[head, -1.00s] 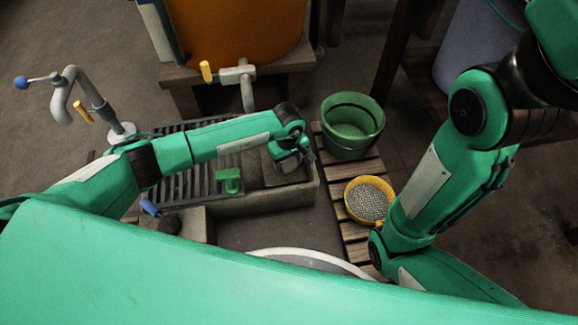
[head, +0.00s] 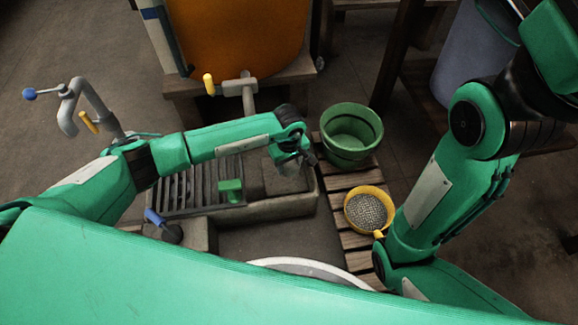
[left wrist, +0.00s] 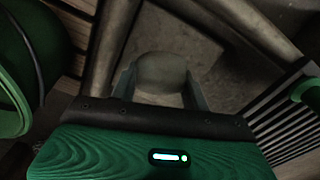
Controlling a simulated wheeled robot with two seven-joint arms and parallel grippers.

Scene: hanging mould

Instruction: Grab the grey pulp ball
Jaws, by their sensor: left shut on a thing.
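The grey pulp ball (left wrist: 161,72) is a rounded grey lump between the two fingers of my left gripper (left wrist: 161,88) in the left wrist view. The fingers are shut on its sides, and grey concrete shows beyond it. In the head view, my left gripper (head: 294,163) points down over the right end of the grey concrete trough. The ball cannot be made out clearly there, as the wrist and fingers hide it. My right arm is at the right of the head view, but its gripper does not show.
The concrete trough (head: 265,206) has a dark slatted grate (head: 192,188). A green bucket (head: 350,139) and a yellow sieve (head: 369,211) stand on wooden slats right of it. An orange tank (head: 238,35) with a tap is behind. A bent pipe (head: 68,110) rises at left.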

